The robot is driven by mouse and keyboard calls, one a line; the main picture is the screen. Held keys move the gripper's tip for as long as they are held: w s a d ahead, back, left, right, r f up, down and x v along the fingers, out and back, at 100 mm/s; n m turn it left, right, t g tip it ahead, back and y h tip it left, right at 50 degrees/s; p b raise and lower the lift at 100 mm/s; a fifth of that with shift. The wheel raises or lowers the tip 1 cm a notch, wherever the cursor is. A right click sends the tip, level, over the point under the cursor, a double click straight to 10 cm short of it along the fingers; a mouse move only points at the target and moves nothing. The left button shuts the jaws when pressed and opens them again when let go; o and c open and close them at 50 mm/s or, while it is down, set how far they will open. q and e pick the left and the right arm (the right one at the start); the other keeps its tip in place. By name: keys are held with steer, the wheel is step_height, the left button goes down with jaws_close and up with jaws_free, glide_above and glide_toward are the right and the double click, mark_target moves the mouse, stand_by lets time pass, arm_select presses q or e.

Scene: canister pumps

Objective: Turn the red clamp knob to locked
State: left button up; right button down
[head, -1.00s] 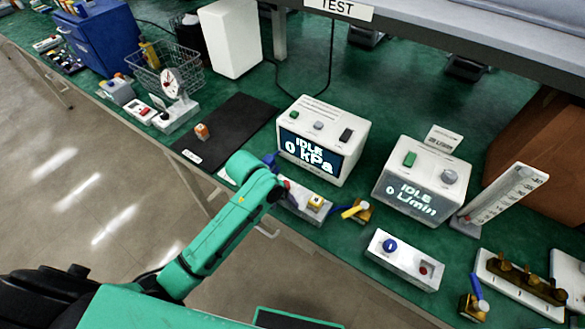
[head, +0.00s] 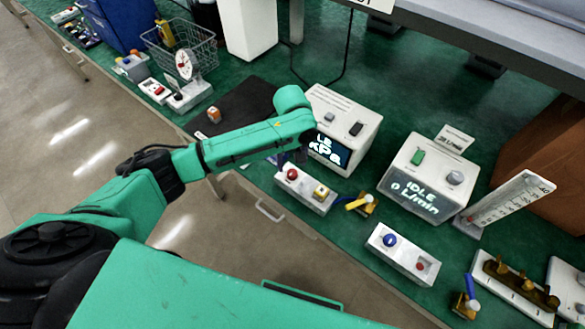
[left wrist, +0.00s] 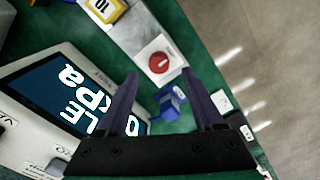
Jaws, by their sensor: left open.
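A red knob (head: 292,174) with a pale line across its face sits on the left end of a white block (head: 311,201). In the left wrist view the red knob (left wrist: 159,63) is just beyond the fingertips. My left gripper (left wrist: 160,87) is open and empty, its dark fingers apart and not touching the knob. In the head view my left arm reaches over the bench, and its wrist largely hides the gripper above and behind the block. A blue-handled part (left wrist: 172,101) shows between the fingers in the wrist view. My right gripper is in neither view.
A kPa display box (head: 345,121) stands close behind the block, partly hidden by my arm. The L/min box (head: 426,177) and a white box with a blue knob (head: 402,253) stand further right.

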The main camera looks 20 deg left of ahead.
mark_target(293, 173)
arm_select(q)
step_height(293, 173, down, 5)
steer(key=shift+f, duration=0.1)
jaws_close()
